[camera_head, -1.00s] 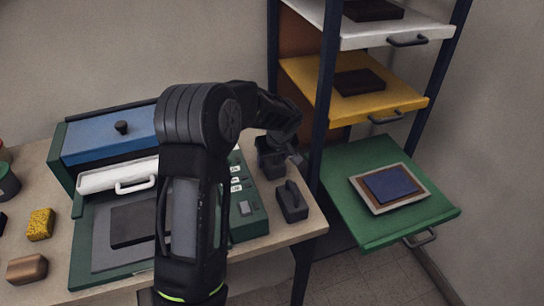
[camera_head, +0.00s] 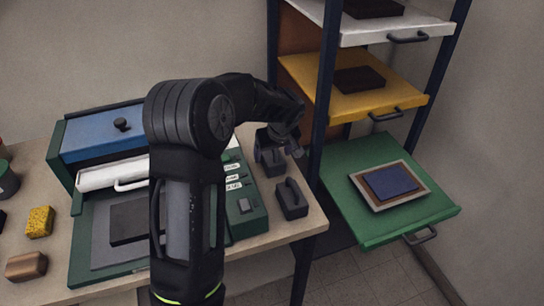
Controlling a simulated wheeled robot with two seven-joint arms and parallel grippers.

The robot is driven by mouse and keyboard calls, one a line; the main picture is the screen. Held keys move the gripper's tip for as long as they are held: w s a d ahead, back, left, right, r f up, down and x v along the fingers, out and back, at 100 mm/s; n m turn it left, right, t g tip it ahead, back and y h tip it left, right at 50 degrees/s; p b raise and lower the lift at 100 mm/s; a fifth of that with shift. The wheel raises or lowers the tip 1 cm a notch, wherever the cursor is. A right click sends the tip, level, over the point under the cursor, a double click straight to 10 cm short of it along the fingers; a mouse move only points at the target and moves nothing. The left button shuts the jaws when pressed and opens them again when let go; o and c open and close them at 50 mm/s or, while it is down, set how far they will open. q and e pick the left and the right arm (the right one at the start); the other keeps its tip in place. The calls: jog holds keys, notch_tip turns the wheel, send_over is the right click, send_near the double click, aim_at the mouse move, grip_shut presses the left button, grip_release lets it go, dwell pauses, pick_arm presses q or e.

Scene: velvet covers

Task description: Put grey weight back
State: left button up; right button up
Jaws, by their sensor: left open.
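A dark grey weight (camera_head: 291,200) with a handle on top stands near the right edge of the table. A second dark grey block (camera_head: 268,158), which looks like another weight, stands just behind it, partly hidden by my gripper. My left gripper (camera_head: 280,150) is open at that rear block, with its fingers at the block's top. I cannot tell whether they touch it. My left arm crosses the middle of the view and hides part of the green press. My right gripper is not in view.
The green press (camera_head: 250,222) has a blue lid (camera_head: 95,138), a white roller bar and a dark plate. A yellow sponge (camera_head: 40,222) and a brown block (camera_head: 26,266) lie at left. A rack at right has a white, a yellow and a pulled-out green shelf (camera_head: 345,160) holding a blue book.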

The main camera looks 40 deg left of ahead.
pick_arm(q)
jog(key=b+v, duration=0.1)
jog(key=v, duration=0.8)
jog(key=shift+r, duration=0.3)
dwell(1.2)
